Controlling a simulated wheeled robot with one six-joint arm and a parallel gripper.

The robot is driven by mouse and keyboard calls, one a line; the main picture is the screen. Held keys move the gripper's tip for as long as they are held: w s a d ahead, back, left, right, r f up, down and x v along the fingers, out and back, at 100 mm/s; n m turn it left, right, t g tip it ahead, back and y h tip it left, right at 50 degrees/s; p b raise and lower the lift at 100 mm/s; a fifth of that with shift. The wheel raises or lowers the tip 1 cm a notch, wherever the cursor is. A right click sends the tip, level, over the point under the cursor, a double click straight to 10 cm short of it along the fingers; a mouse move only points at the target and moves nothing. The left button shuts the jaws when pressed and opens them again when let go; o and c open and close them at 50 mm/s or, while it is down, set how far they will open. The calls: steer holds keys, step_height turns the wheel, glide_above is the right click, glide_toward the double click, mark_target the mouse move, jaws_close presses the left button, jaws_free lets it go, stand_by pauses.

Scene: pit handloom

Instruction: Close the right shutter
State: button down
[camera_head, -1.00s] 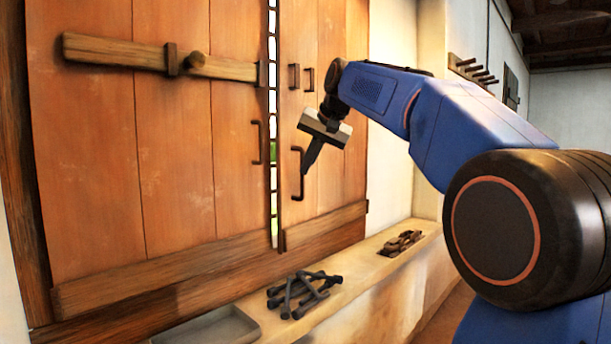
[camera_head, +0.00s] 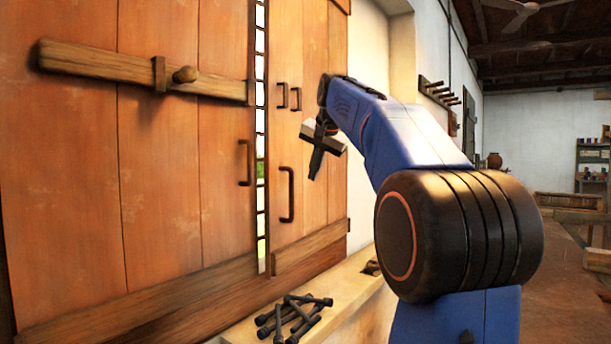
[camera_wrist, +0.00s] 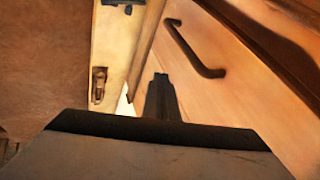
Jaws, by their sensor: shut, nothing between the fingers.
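The right shutter (camera_head: 313,155) is an orange-brown wooden panel with a dark vertical pull handle (camera_head: 287,194) and a wooden rail along its bottom. A narrow bright gap with bars shows between it and the left shutter (camera_head: 160,170). My gripper (camera_head: 315,176) is shut and empty, pointing down to the right of the handle and apart from it. In the wrist view, the shut fingers (camera_wrist: 160,97) stand in front of the wooden panel, with a dark handle (camera_wrist: 194,48) beyond them to the upper right.
A wooden bar (camera_head: 130,73) with a round knob lies across the left shutter. Dark rods (camera_head: 294,318) lie on the ledge (camera_head: 345,290) below. A peg rack (camera_head: 440,92) hangs on the wall at right. Open floor and a wooden frame (camera_head: 570,207) lie farther right.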

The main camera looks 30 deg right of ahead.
steer(key=w+f, duration=0.6)
steer(key=w, duration=0.2)
steer(key=shift+w+a+f, duration=0.2)
steer(key=shift+a, duration=0.1)
steer(key=shift+w, duration=0.1)
